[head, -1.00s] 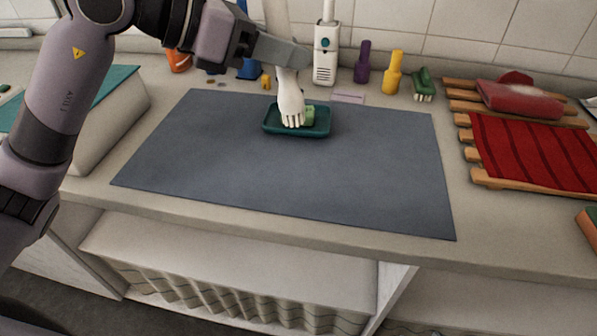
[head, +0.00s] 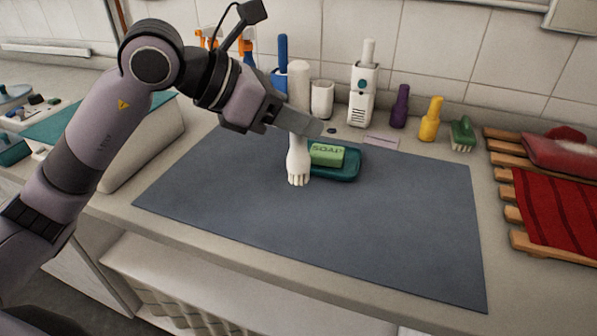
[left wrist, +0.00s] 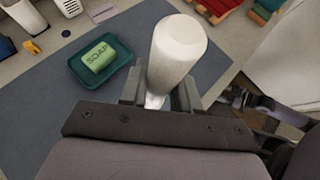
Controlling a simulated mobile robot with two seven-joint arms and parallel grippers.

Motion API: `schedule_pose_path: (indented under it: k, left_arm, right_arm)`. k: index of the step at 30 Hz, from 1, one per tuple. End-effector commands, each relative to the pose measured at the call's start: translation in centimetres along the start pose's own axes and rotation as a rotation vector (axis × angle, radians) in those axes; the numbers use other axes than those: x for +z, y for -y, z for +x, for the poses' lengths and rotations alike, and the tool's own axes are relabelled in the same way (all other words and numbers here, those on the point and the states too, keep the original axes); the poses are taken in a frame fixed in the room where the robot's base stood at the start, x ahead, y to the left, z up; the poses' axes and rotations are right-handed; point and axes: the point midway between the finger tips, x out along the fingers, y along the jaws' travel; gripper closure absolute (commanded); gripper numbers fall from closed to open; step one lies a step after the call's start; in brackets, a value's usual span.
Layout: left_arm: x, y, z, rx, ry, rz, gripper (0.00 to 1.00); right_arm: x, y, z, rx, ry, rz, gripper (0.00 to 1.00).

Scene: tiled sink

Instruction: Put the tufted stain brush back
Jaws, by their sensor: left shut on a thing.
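The tufted stain brush (head: 298,160) is white, with a thick handle pointing up and a tufted end pointing down. My left gripper (head: 301,124) is shut on its handle. The brush is upright over the grey mat (head: 300,230), just left of the teal soap dish (head: 345,174); I cannot tell whether its tufts touch the mat. In the left wrist view the white handle (left wrist: 175,50) stands between the fingers and hides the tufts.
Green soap (head: 327,154) lies in the dish. Along the wall stand a white cup (head: 321,99), a white device (head: 362,95), purple (head: 400,106) and yellow (head: 430,119) bottles and a green brush (head: 462,134). A wooden rack (head: 512,190) is at right. The mat's front is clear.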

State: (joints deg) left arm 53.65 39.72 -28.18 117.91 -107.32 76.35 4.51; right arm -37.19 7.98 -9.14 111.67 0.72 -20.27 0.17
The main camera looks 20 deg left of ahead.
Motion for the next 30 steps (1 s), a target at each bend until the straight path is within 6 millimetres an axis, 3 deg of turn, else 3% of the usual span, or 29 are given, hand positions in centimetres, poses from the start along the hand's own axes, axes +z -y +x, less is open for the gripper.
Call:
schedule_pose_path:
  k: [6,19,30]
  left_arm:
    - [-3.7,0.1,2.3,-0.002,-0.001,-0.002,1.00]
    - [-7.4,0.0,4.8,-0.001,-0.001,-0.002,1.00]
    - [-8.0,0.0,5.2,0.001,0.002,0.001,1.00]
  right_arm:
    - [0.1,0.0,0.1,0.000,0.000,0.000,0.39]
    - [0.1,0.0,0.1,0.000,0.000,0.000,0.39]
    - [0.1,0.0,0.1,0.000,0.000,0.000,0.39]
